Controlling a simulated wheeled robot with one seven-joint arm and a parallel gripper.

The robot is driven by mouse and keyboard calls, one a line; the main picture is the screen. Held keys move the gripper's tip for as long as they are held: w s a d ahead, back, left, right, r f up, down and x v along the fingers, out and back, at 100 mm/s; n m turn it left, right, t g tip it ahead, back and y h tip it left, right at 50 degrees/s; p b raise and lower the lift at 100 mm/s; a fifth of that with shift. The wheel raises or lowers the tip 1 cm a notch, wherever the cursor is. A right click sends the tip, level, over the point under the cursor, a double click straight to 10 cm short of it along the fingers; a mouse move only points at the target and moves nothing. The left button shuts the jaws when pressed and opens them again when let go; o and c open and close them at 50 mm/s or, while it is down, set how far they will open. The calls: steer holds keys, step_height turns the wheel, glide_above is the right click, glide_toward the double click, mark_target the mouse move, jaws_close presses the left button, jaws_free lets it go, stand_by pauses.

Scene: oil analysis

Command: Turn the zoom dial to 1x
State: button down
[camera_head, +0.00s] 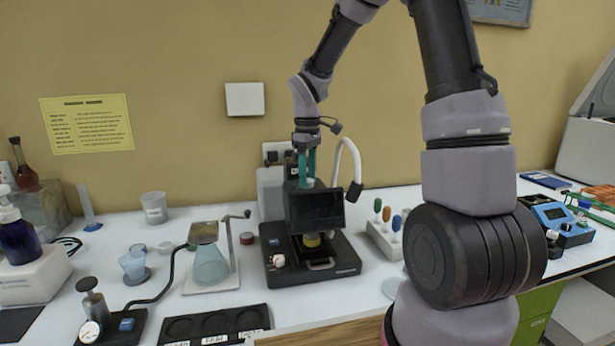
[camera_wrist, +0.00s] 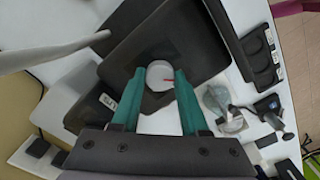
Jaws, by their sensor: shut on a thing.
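The zoom dial (camera_wrist: 158,74) is a round pale knob with a red mark on its right side, on top of the dark microscope (camera_head: 316,208). In the wrist view, the teal fingers of my gripper (camera_wrist: 160,78) close on it from the left and right. In the head view, my gripper (camera_head: 304,176) points straight down over the microscope's top, and the dial is mostly hidden between the fingers. I cannot read any zoom markings around the dial.
A white curved tube (camera_head: 350,155) arches just right of my gripper. A flask stand (camera_head: 211,262) stands to the left, and a rack with coloured handles (camera_head: 385,238) to the right. A black tray (camera_head: 213,324) lies in front.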

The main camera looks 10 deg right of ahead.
mark_target(308, 180)
steer(key=shift+c, duration=2.1)
jaws_free()
step_height(308, 180, up, 11)
steer(key=shift+f, duration=0.1)
steer(key=s+d+r+m+t, duration=0.2)
steer(key=s+r+m, duration=0.1)
steer(key=s, duration=0.4)
steer(key=s+d+r+m+t+y, duration=0.1)
steer(key=s+r+m+t, duration=0.1)
steer(key=s+m, duration=0.4)
steer(key=s+d+r+m+t+y, duration=0.1)
steer(key=s+d+r+m+t, duration=0.1)
steer(key=s, duration=0.6)
steer(key=shift+s+d+r+m+t, duration=0.3)
steer(key=shift+r+m+t, duration=0.3)
steer(key=shift+r+m, duration=0.45)
